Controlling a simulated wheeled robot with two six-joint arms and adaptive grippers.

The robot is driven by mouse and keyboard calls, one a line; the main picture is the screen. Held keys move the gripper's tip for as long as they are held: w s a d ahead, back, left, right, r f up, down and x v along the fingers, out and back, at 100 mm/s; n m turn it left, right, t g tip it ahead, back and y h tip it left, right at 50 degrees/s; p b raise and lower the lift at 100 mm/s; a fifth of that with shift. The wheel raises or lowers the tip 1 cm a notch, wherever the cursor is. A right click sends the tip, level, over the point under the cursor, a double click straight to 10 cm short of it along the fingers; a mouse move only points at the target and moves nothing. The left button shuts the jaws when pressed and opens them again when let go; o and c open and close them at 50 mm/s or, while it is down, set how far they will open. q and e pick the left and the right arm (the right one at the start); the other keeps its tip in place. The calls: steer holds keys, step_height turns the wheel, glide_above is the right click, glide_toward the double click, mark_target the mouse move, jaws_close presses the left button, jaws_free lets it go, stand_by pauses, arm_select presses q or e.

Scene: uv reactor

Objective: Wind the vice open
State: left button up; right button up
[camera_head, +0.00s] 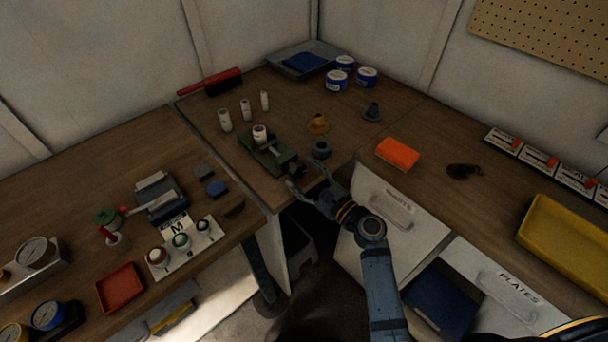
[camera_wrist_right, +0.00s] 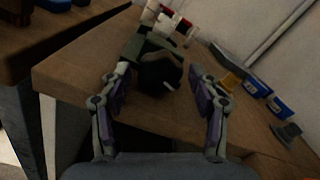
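The green vice (camera_head: 268,155) sits on the corner bench near its front edge, with a pale cylinder (camera_head: 260,133) standing at it. The wrist view shows the green vice body (camera_wrist_right: 150,47) and, at its near end, a dark round wheel (camera_wrist_right: 155,70) with a small pale pin. My right gripper (camera_head: 308,176) is open just off the near end of the vice. In the right wrist view its spread fingers (camera_wrist_right: 160,88) stand either side of the wheel, with gaps showing. I cannot tell how far the jaws are apart. My left gripper is not in view.
A dark round part (camera_head: 321,149) stands right of the vice, with a brass-coloured part (camera_head: 318,123) behind it. Several pale cylinders (camera_head: 245,110) stand behind the vice. An orange block (camera_head: 397,153) lies to the right. The bench's front edge is close below my gripper.

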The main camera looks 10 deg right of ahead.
steer(key=shift+d, duration=0.1)
steer(key=shift+s+d+f, duration=0.1)
steer(key=shift+s+d, duration=0.1)
steer(key=shift+s, duration=0.15)
steer(key=v, duration=1.1)
steer(key=shift+s, duration=0.1)
